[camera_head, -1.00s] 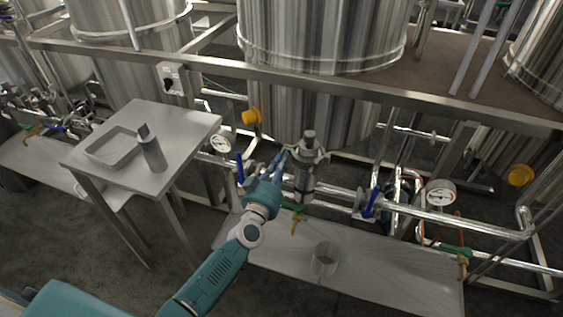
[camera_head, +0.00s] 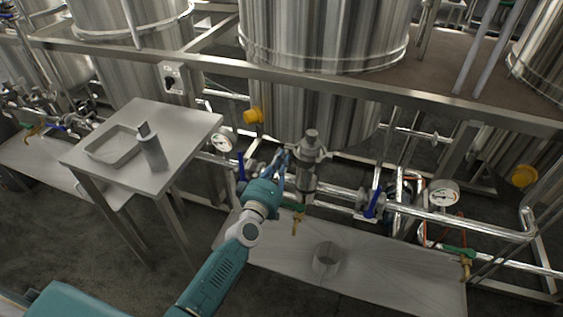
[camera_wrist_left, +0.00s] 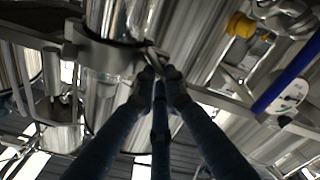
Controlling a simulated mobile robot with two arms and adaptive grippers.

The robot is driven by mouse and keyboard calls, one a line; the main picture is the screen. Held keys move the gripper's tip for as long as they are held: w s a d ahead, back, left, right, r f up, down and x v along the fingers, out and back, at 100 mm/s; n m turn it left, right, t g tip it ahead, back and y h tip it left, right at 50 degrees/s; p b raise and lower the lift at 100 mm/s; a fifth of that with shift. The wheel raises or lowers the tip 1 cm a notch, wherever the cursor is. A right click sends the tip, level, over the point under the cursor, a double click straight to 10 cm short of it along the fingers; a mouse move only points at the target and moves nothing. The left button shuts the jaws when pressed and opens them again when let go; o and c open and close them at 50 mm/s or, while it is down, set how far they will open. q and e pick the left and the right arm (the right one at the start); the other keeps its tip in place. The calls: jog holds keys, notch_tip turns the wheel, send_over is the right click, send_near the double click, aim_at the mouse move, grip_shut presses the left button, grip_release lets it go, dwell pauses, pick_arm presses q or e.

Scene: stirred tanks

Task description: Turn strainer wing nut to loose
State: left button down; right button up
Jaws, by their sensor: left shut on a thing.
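The strainer (camera_head: 308,170) is an upright grey metal cylinder with a clamp band and a capped top, in the pipe line in front of the large tank. In the left wrist view its clamp ring (camera_wrist_left: 103,53) crosses the upper left, with a small metal wing nut (camera_wrist_left: 153,56) at its end. My left gripper (camera_head: 284,160) is at the left side of the strainer's clamp. In the left wrist view its dark fingers (camera_wrist_left: 159,80) are closed together on the wing nut, which they partly hide. My right gripper does not show.
Blue valve handles (camera_head: 371,204) flank the strainer. A clear beaker (camera_head: 326,261) stands on the low metal platform (camera_head: 400,275) below. A gauge (camera_head: 444,195) is at right.

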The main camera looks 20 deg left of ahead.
pick_arm(q)
jog(key=shift+a+f+n+b, duration=0.1)
jog(key=shift+n+b, duration=0.3)
jog(key=shift+n, duration=1.45)
jog(key=shift+a+f+n+b, duration=0.1)
jog(key=shift+n+b, duration=0.3)
jog(key=shift+n, duration=1.45)
jog(key=c, duration=1.8)
grip_release()
jog(key=shift+s, duration=0.15)
jog(key=s, duration=1.1)
jog(key=shift+s+a, duration=0.2)
jog(key=shift+s, duration=0.2)
